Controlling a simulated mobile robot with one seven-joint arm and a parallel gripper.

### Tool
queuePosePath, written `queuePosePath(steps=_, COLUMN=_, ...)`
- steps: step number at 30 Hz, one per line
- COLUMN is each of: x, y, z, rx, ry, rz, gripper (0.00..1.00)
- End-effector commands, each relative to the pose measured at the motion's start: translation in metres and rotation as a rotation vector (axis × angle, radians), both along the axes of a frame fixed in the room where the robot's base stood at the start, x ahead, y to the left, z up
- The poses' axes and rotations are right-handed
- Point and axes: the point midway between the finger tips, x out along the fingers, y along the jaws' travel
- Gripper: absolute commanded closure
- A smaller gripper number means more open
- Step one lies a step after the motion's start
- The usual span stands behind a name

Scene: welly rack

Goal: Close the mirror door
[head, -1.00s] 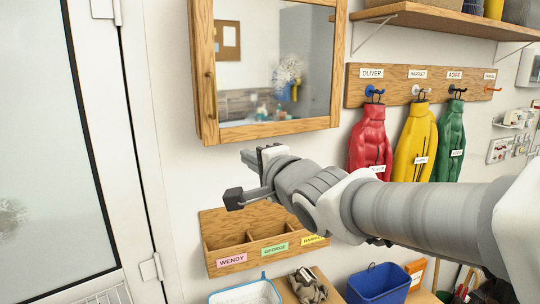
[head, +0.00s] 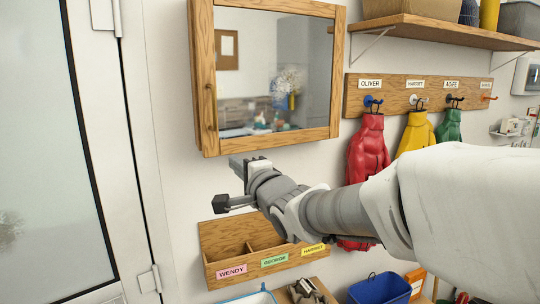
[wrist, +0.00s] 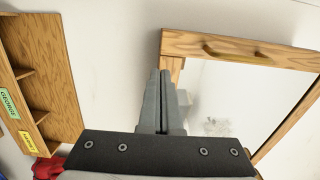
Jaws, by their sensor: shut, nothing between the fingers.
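The mirror door (head: 275,70), a mirror in a wooden frame, is on the wall cabinet at the upper middle of the head view. Its frame lies close to the cabinet; I see no clear gap, but cannot tell if it is flush. In the wrist view the mirror door (wrist: 240,95) fills the right side, with a small wooden handle (wrist: 235,52) on its frame. My gripper (head: 238,163) is just below the cabinet's lower left part, pointing up and left. In the wrist view my gripper (wrist: 158,75) is shut and empty, beside the lower frame edge.
A wooden cubby box (head: 235,272) with name labels hangs below my gripper. A peg rail (head: 390,97) with red, yellow and green garments is to the right, under a shelf (head: 440,30). A glazed white door (head: 50,130) stands at left. Bare wall lies between cabinet and cubby box.

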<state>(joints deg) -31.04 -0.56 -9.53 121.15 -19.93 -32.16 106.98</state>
Motion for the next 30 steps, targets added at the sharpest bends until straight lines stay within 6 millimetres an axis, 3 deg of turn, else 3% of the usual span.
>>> queuePosePath(steps=9, x=0.033, y=0.021, z=0.001, rx=-0.001, ry=0.001, rz=0.000, gripper=1.00)
queuePosePath(steps=26, x=0.041, y=0.025, z=0.000, rx=-0.001, ry=-0.001, rz=-0.001, gripper=1.00)
queuePosePath(steps=30, x=0.054, y=0.034, z=0.001, rx=-0.003, ry=-0.002, rz=-0.001, gripper=1.00)
